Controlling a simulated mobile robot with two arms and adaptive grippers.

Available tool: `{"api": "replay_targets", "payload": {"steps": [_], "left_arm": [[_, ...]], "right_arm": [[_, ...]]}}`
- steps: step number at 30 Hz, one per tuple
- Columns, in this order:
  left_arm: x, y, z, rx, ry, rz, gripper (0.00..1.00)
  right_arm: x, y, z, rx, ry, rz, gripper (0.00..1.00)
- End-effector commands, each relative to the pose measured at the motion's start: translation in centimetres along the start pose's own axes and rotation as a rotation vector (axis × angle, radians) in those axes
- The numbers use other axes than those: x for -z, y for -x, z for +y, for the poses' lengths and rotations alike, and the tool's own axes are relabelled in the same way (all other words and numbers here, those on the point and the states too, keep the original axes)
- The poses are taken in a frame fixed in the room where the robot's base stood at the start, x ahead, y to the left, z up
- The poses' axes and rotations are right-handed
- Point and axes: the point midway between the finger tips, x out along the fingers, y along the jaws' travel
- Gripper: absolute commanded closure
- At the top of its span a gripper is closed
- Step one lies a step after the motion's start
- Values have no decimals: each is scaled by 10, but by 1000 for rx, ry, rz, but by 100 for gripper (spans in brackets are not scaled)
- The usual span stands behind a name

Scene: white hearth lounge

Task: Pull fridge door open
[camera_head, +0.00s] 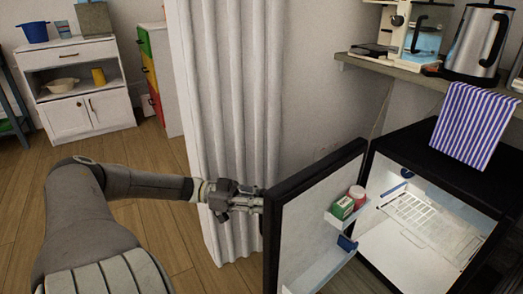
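The fridge (424,157) is a small black unit at the right, and its lit white interior (430,225) shows a wire shelf. Its door (312,205) is swung wide open to the left, with the inner side facing the camera. My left gripper (258,203) is at the door's outer left edge. Its fingertips are partly hidden behind the door's edge, so I cannot tell whether they hold a handle. The handle is not visible. My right gripper is not in view.
The door shelf holds a green box (342,207) and a red jar (357,192). A shelf above holds a kettle (477,42) and a coffee machine (416,27). A white curtain (232,110) hangs behind my gripper. Wooden floor is clear at left.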

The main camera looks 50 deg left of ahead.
Motion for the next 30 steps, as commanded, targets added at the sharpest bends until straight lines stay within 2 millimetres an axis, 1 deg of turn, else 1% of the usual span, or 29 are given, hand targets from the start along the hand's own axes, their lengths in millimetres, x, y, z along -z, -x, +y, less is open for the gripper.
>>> {"api": "replay_targets", "payload": {"steps": [1,2,10,14,17,24,27,30], "left_arm": [[0,0,0,0,0,1,70],[0,0,0,0,0,1,66],[0,0,0,-1,0,1,66],[-1,7,0,0,2,-1,66],[-2,21,0,1,3,-5,66],[-1,73,0,2,1,-3,66],[-1,92,0,1,1,-2,66],[0,104,-1,1,-1,0,66]], "right_arm": [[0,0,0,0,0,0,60],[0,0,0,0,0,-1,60],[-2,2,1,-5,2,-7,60],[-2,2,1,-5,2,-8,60],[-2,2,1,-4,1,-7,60],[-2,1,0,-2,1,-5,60],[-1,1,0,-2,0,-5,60],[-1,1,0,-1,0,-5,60]]}}
